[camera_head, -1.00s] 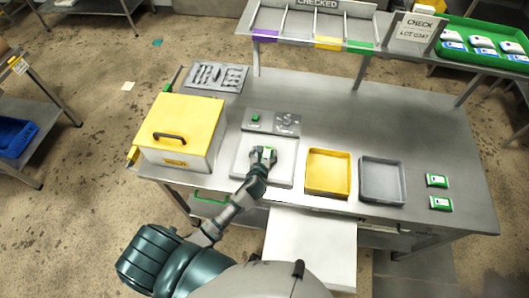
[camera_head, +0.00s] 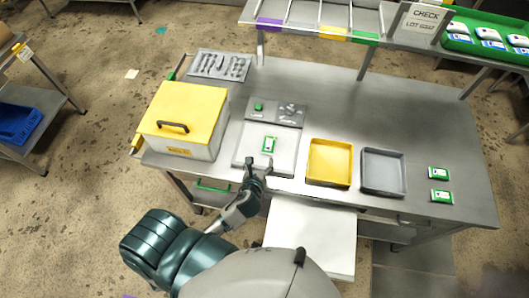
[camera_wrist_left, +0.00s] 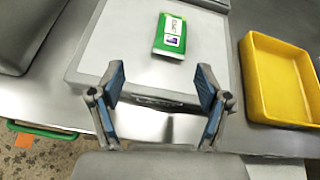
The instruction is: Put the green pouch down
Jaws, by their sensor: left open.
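The green pouch (camera_head: 269,145) with a white label lies flat on the pale square plate (camera_head: 248,159) of a scale-like device on the table. My left gripper (camera_head: 254,173) is open and empty just in front of the plate's near edge, apart from the pouch. In the left wrist view the pouch (camera_wrist_left: 170,35) lies beyond the two open fingers (camera_wrist_left: 161,90), near the far part of the plate (camera_wrist_left: 115,40). My right gripper is not in view.
A yellow-lidded box (camera_head: 185,112) stands left of the plate. A yellow tray (camera_head: 329,183) and a grey tray (camera_head: 383,190) stand to its right. Two more green pouches, one of them (camera_head: 439,174) farther back, lie at the right. A shelf (camera_head: 310,28) runs along the back.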

